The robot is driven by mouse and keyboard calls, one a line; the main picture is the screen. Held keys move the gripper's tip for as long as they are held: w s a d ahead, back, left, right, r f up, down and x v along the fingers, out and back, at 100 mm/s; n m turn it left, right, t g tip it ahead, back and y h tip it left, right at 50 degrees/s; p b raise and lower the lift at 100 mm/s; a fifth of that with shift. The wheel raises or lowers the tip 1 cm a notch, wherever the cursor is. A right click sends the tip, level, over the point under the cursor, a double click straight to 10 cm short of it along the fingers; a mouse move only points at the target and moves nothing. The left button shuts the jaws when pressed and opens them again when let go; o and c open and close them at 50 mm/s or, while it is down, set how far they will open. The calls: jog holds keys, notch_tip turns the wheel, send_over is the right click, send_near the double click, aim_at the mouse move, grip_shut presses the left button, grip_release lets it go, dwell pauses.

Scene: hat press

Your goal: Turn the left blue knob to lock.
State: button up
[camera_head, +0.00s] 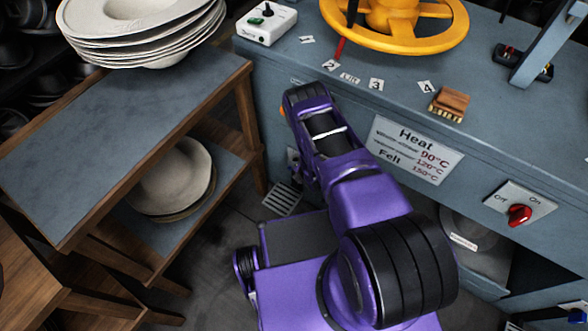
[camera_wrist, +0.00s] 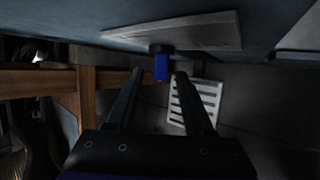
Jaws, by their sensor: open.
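The left blue knob (camera_wrist: 161,66) shows in the wrist view, with a dark collar, on a pale plate (camera_wrist: 205,32) fixed to the press front. My gripper (camera_wrist: 159,77) is open and empty. In the picture its two black fingers lie to either side of the knob, left and right. I cannot tell whether the fingertips reach past the knob's end, and no contact is clear. In the head view my purple arm reaches to the front of the blue-grey press (camera_head: 500,130) and hides my gripper and this knob.
A wooden shelf (camera_head: 100,135) with stacked felt hats (camera_head: 140,30) stands left of my arm. A red switch (camera_head: 519,215) is on the press front. Another blue knob (camera_head: 577,317) shows at the lower right. A slatted floor grate (camera_wrist: 197,103) lies beyond my right finger.

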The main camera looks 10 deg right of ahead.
jog(key=shift+b+x, duration=0.35)
jog(key=shift+x, duration=1.2)
grip_shut()
